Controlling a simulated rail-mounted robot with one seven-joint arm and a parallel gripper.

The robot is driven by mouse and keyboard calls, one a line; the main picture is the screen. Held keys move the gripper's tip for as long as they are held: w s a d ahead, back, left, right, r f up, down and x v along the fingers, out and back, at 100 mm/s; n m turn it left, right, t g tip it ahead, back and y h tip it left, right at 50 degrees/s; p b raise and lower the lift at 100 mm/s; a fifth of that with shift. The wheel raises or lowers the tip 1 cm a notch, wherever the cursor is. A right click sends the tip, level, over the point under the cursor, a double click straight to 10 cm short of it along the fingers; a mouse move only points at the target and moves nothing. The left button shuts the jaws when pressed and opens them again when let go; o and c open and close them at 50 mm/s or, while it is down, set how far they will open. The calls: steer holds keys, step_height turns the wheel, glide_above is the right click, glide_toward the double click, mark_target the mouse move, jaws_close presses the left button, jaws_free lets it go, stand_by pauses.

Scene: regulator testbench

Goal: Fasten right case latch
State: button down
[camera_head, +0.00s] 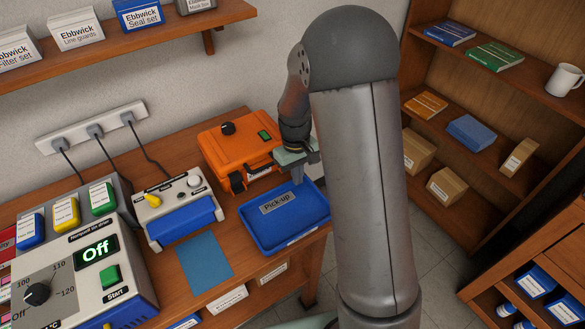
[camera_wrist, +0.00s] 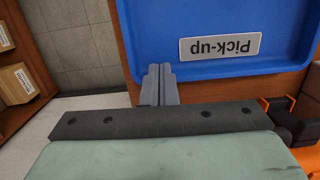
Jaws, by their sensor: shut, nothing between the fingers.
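The orange case (camera_head: 225,140) is closed and sits at the back of the bench, with a black knob and a green display on its lid. One dark latch (camera_head: 237,182) shows at its front left. The right latch is not clear in the head view, being close to my arm. My gripper (camera_head: 298,181) is shut and empty, pointing down over the blue Pick-up tray, just right of the case's front. In the wrist view, my gripper's fingers (camera_wrist: 161,70) are together above the tray edge. Black and orange case parts (camera_wrist: 285,122) show at the lower right.
The blue Pick-up tray (camera_head: 310,218) lies in front of the case and holds only its label. A white device (camera_head: 170,199) with a blue front stands to the left, near a flat blue mat (camera_head: 204,258). A testbench unit reading Off (camera_head: 75,275) is further left.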

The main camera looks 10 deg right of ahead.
steer(key=shift+t, duration=0.8)
steer(key=w+r, duration=0.1)
steer(key=w+a+r, duration=0.1)
steer(key=w, duration=0.1)
steer(key=w+a+r, duration=0.1)
steer(key=r, duration=0.1)
steer(key=shift+w+p, duration=0.35)
steer(key=shift+w, duration=0.05)
steer(key=shift+s+a+r+p, duration=0.1)
steer(key=shift+s+r+p, duration=0.3)
steer(key=shift+r, duration=0.2)
steer(key=shift+s+d+r+p, duration=0.1)
steer(key=shift+s+r+p, duration=0.1)
steer(key=shift+r, duration=0.2)
steer(key=shift+s+d+r+p, duration=0.1)
steer(key=shift+s+r+p, duration=0.1)
steer(key=shift+r, duration=0.2)
steer(key=shift+s+d+r+p, duration=0.3)
steer(key=shift+s+r+p, duration=0.1)
steer(key=shift+r, duration=0.15)
steer(key=shift+s+d+r+p, duration=0.25)
steer(key=shift+s+r, duration=0.15)
steer(key=shift+r, duration=0.1)
steer(key=shift+s, duration=0.15)
steer(key=shift+d, duration=0.1)
